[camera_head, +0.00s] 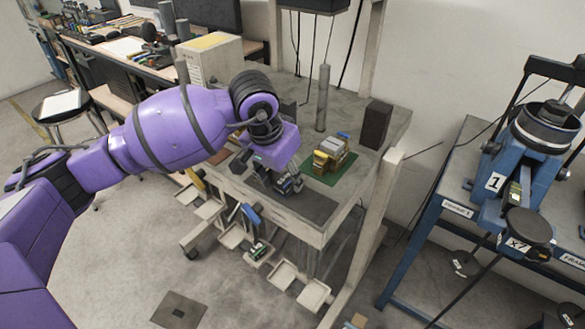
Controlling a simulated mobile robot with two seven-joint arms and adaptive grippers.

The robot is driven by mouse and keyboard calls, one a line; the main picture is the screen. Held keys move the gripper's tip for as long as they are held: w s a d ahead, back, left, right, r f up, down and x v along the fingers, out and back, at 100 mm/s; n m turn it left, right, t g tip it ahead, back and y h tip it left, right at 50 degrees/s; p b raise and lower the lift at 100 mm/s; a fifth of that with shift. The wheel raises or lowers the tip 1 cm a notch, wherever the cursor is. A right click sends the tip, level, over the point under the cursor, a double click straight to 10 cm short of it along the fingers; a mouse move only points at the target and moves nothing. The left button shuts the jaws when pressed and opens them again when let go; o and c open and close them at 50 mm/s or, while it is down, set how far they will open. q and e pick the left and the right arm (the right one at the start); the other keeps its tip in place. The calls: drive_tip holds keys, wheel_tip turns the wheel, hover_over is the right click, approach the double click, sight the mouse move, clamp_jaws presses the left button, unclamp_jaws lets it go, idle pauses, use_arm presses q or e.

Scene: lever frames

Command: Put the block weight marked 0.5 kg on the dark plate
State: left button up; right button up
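Several block weights (331,153), yellow-brass and grey, stand close together on a green mat (322,178) on the workbench. Their markings are too small to read, so I cannot tell which is 0.5 kg. A dark flat patch (314,207) near the bench's front edge looks like the dark plate; my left gripper partly covers its left side. My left gripper (287,185) points down over the front of the bench, left of the mat. Small grey and greenish detail shows at its fingers; whether they hold anything is unclear. My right gripper is out of view.
A dark upright block (376,124) and a grey post (323,98) stand at the back of the bench. Small open trays (283,275) hang below its front. A blue frame (490,212) marked 1 and x7 stands at right. A cluttered desk (115,50) is behind left.

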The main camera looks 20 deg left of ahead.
use_arm(q)
drive_tip(key=shift+r, duration=0.1)
drive_tip(key=shift+r, duration=0.35)
drive_tip(key=v, duration=1.1)
drive_tip(key=shift+s+r, duration=0.2)
drive_tip(key=shift+r, duration=0.05)
